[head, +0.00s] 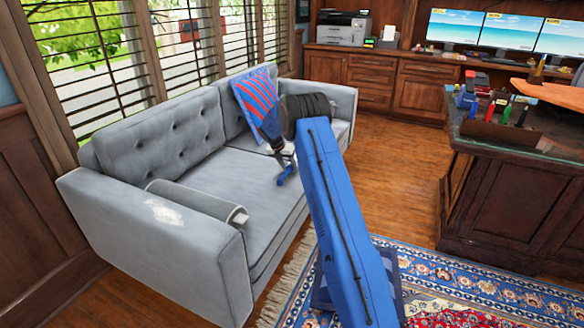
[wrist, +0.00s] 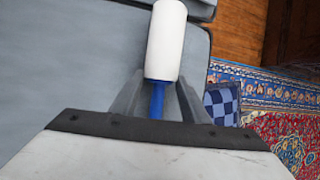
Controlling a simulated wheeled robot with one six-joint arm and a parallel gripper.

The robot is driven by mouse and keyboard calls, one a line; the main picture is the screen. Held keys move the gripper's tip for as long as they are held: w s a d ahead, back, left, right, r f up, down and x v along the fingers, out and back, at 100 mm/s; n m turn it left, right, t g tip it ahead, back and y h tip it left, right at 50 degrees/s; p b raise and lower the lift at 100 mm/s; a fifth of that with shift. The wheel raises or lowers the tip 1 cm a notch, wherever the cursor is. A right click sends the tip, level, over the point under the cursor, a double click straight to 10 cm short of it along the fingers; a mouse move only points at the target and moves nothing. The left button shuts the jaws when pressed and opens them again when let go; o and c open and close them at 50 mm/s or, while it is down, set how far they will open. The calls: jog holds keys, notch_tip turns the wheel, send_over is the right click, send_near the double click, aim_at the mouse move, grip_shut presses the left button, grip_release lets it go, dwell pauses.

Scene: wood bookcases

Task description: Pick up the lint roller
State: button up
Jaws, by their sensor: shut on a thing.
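The lint roller has a white cylinder (wrist: 166,42) and a blue handle (wrist: 157,98) in the wrist view. My gripper (wrist: 157,84) is shut on the blue handle, with one grey finger on each side of it. The white cylinder points away, toward the top of the wrist view. In the head view my gripper (head: 284,163) is over the front part of the grey sofa's seat, with a small blue piece of the roller (head: 285,178) showing at it. The rest of the roller is hard to make out there. I cannot tell whether it touches the seat.
The grey sofa (head: 175,255) holds a grey bolster (head: 190,202) and a red-and-blue striped pillow (head: 250,97). A dark wood desk (head: 500,200) with a pen tray (head: 497,133) stands at right. Wood floor (head: 405,185) and a patterned rug (head: 450,277) lie between.

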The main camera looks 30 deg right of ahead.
aim_at(289, 167)
jog(key=shift+r, duration=0.1)
notch_tip(289, 167, up, 10)
dwell(0.4)
